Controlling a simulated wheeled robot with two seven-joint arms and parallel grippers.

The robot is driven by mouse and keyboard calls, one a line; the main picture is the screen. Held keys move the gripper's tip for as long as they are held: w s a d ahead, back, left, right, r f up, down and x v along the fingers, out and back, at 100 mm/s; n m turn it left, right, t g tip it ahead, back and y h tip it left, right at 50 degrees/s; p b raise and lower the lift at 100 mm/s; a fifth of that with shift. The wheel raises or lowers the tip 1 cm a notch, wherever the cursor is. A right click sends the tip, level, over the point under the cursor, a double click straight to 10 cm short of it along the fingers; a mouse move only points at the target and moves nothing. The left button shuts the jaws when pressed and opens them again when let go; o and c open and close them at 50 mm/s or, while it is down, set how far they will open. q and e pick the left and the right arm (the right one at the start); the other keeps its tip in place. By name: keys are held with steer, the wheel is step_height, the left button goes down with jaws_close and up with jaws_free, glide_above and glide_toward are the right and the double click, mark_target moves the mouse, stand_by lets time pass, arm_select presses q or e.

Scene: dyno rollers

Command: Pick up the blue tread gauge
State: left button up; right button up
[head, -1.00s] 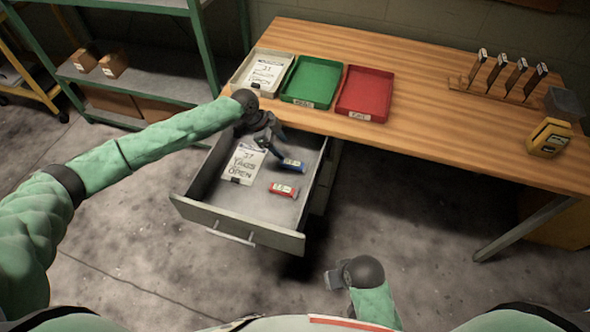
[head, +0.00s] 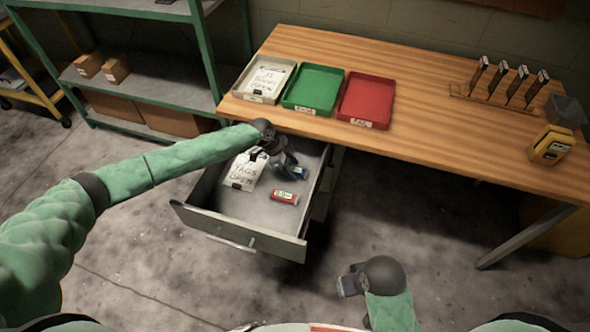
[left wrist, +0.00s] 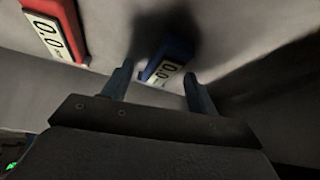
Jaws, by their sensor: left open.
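The blue tread gauge (head: 299,172) lies in the open drawer, near its right wall. In the left wrist view the blue gauge (left wrist: 168,62) shows a white display face and lies just beyond and between the fingertips. My left gripper (head: 284,164) is inside the drawer, open, with one finger on each side of the gauge in the picture; no contact can be made out. A red gauge (head: 284,197) lies nearer the drawer front, and also shows at the upper left of the left wrist view (left wrist: 55,28). My right gripper (head: 347,284) hangs low in front, its jaws unclear.
The drawer (head: 240,227) has raised walls around the gauges. Above, the wooden bench (head: 430,130) holds a white tray (head: 242,92), a green tray (head: 313,90) and a red tray (head: 367,96).

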arm_select(q)
steer(key=shift+d+f, duration=0.15)
steer(key=shift+f, duration=0.1)
steer(key=shift+c, duration=0.5)
steer(key=c, duration=1.1)
steer(key=shift+o, duration=0.2)
steer(key=shift+r, duration=0.1)
